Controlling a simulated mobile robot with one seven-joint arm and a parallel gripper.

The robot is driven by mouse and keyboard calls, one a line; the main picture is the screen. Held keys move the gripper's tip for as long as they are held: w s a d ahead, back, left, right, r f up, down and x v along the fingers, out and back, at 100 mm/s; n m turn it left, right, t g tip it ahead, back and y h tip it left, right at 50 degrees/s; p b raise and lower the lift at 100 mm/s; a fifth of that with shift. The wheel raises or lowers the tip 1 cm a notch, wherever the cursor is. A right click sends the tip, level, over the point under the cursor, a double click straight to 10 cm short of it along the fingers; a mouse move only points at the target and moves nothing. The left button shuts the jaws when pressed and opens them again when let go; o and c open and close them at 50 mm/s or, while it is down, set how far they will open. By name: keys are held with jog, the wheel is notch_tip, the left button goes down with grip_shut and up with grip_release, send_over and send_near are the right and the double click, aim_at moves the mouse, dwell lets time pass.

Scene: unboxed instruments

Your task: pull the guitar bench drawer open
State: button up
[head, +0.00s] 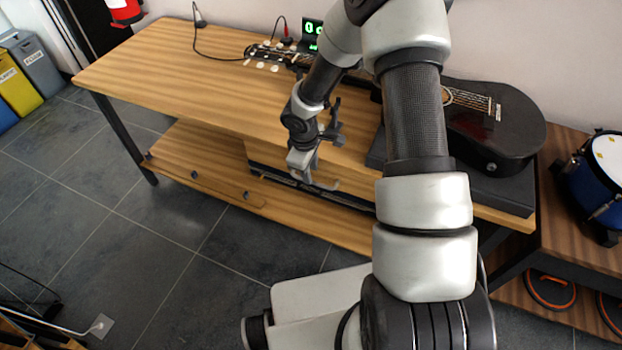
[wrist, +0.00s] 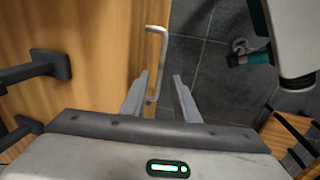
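The wooden guitar bench (head: 150,72) stands across the head view with a black guitar (head: 495,125) on top. My gripper (head: 313,178) is at the bench's front side, below the top's front edge. In the wrist view my gripper (wrist: 160,76) is open, its two fingers apart. A pale metal bar handle (wrist: 156,60) sticks out from the wooden front edge. Its lower end lies between the fingers, nearer the left one; I cannot tell whether they touch.
A lower wooden shelf (head: 215,185) runs under the bench. A dark board (head: 500,190) lies under the guitar. A blue drum (head: 598,180) stands on a wooden stand at right. The tiled floor (head: 110,240) in front of the bench is free at left.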

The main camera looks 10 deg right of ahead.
jog(key=shift+w+d+f, duration=0.15)
jog(key=shift+f, duration=0.85)
jog(key=shift+w+d+f, duration=0.1)
jog(key=shift+w+f, duration=0.05)
jog(key=shift+f, duration=0.85)
grip_shut()
